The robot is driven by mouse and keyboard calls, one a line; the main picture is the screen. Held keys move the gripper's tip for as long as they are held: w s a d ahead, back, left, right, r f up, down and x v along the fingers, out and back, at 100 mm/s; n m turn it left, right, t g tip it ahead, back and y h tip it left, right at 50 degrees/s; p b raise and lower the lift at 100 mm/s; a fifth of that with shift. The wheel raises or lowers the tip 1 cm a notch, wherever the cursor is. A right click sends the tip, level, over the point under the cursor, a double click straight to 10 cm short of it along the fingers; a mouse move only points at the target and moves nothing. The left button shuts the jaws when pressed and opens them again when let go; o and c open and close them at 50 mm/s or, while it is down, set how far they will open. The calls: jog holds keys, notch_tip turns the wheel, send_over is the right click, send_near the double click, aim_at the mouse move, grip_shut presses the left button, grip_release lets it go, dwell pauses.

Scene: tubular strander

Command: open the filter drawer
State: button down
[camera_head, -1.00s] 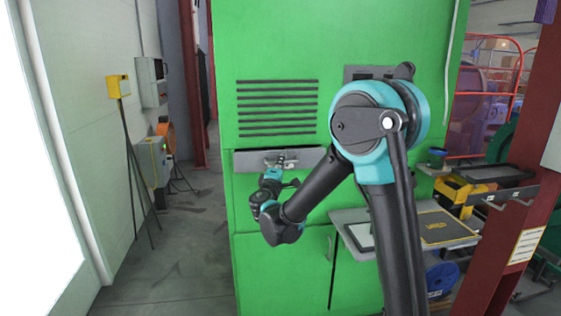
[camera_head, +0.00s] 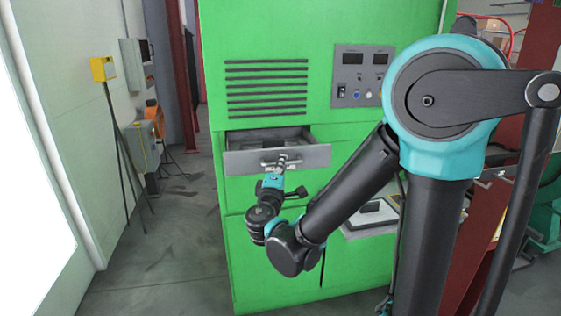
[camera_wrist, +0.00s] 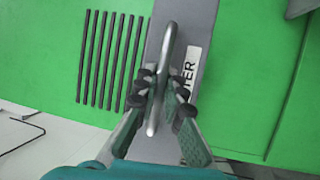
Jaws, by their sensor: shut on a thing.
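The filter drawer (camera_head: 240,162) is a grey metal drawer in the green cabinet, below the vent slots. It stands pulled part way out, and its open inside shows behind the front panel. My gripper (camera_head: 281,166) is at the drawer's bar handle (camera_head: 268,164). In the wrist view my gripper (camera_wrist: 160,92) is shut on the metal handle (camera_wrist: 166,52), with a finger on each side of it. A white label (camera_wrist: 191,68) ending in "TER" is on the drawer front beside the handle, partly hidden by a finger.
The green cabinet (camera_head: 240,45) has a control panel (camera_head: 362,75) at upper right and lower doors. A side shelf (camera_head: 370,228) stands behind my arm. A yellow box on a stand (camera_head: 103,69) is at left. The floor (camera_head: 165,250) left of the cabinet is mostly clear.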

dwell(0.3)
jog(key=c, duration=1.9)
grip_release()
jog(key=shift+s, duration=0.1)
jog(key=v, duration=1.2)
